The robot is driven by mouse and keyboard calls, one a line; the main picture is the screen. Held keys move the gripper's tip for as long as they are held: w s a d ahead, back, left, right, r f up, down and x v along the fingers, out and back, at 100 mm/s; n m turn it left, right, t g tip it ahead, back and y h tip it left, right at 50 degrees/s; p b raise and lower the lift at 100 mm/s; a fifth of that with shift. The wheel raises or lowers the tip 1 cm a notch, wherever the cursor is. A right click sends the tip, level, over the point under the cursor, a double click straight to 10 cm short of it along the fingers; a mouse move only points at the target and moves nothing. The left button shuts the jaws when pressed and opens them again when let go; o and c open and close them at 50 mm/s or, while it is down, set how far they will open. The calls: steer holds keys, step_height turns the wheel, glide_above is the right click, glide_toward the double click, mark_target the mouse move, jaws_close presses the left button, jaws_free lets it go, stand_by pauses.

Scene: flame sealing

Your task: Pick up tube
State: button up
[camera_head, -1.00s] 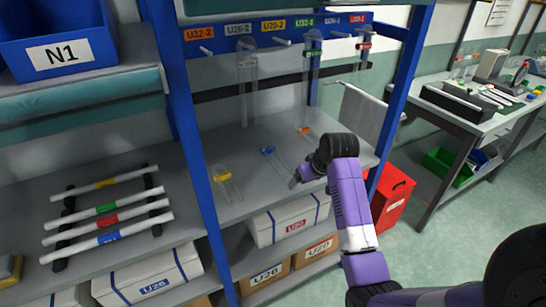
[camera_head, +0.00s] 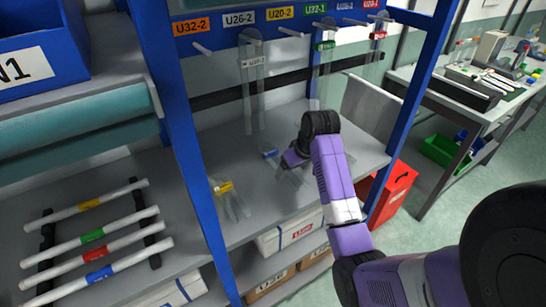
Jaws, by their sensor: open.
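Clear tubes with coloured tags lie on the grey shelf (camera_head: 255,215). One has a yellow tag (camera_head: 223,187) at the left, and one has a blue tag (camera_head: 269,152) in the middle. The orange-tagged tube is hidden behind my arm.
Blue posts (camera_head: 195,150) frame the shelf. A rack of white tubes (camera_head: 95,240) with coloured bands lies at lower left. White bins (camera_head: 290,232) sit below. A red box (camera_head: 388,192) stands at the right. Free shelf room lies in front of the yellow-tagged tube.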

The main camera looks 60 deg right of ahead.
mark_target(271, 152)
steer(key=w+d, duration=0.2)
steer(key=w, duration=0.1)
steer(key=w+d, duration=0.2)
steer(key=w, duration=0.2)
steer(key=w+d+p, duration=0.1)
steer(key=w+d, duration=0.1)
steer(key=w, duration=0.1)
steer(key=shift+w+d+r, duration=0.1)
steer(key=shift+w+d, duration=0.05)
steer(key=shift+d, duration=0.05)
steer(key=shift+w+f+p, duration=0.15)
steer(key=shift+f+p, duration=0.15)
steer(key=shift+f, duration=0.3)
steer(key=shift+c, duration=0.2)
steer(key=c, duration=1.5)
